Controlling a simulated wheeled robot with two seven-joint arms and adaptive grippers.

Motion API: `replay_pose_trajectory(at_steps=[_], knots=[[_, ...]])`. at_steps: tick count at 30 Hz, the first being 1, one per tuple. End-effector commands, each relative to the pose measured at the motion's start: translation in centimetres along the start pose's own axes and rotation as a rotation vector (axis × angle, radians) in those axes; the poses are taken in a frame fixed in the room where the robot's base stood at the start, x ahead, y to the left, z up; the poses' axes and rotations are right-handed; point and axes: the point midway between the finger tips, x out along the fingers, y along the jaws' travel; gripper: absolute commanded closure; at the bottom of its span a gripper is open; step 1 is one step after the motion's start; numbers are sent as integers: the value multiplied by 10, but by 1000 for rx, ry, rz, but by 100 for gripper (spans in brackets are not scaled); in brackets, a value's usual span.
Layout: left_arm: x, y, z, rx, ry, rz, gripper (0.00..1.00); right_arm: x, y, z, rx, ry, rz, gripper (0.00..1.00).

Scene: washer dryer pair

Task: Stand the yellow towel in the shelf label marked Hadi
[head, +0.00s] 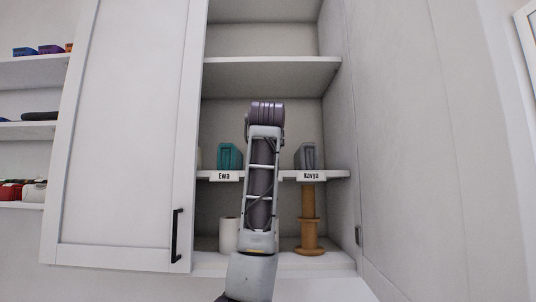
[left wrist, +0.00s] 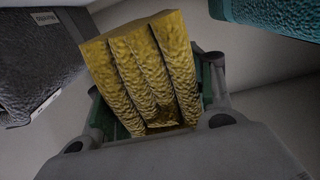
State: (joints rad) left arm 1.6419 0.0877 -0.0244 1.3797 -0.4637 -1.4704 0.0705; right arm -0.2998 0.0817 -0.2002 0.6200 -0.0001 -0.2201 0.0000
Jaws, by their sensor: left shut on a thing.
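My left gripper (left wrist: 158,92) is shut on the yellow towel (left wrist: 140,62) in the left wrist view. The towel is a folded, ribbed block whose far end sticks out beyond the fingers. A grey towel (left wrist: 38,65) is on one side of it and a teal towel (left wrist: 275,14) on the other, both apart from it. In the head view my arm hides the gripper and the yellow towel. The Ewa label (head: 224,177) and the Kavya label (head: 311,176) show on the middle shelf. No Hadi label is readable; the shelf edge between those two is behind my arm. My right gripper is not in view.
A teal towel (head: 229,157) stands above Ewa and a grey one (head: 306,156) above Kavya. Below are a white roll (head: 229,235) and a brown wooden stand (head: 309,225). The open cabinet door (head: 125,130) is at left, a side wall (head: 341,120) at right.

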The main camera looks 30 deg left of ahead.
Motion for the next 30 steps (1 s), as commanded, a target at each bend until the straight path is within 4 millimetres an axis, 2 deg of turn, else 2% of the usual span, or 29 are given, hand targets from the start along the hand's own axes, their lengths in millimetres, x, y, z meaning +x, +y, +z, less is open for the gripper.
replay_pose_trajectory(at_steps=[11,24,30], knots=[[0,0,2,0,1,0,80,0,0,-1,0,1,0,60],[0,0,33,0,1,0,80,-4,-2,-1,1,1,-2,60],[0,0,40,0,2,0,80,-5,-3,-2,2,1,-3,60]])
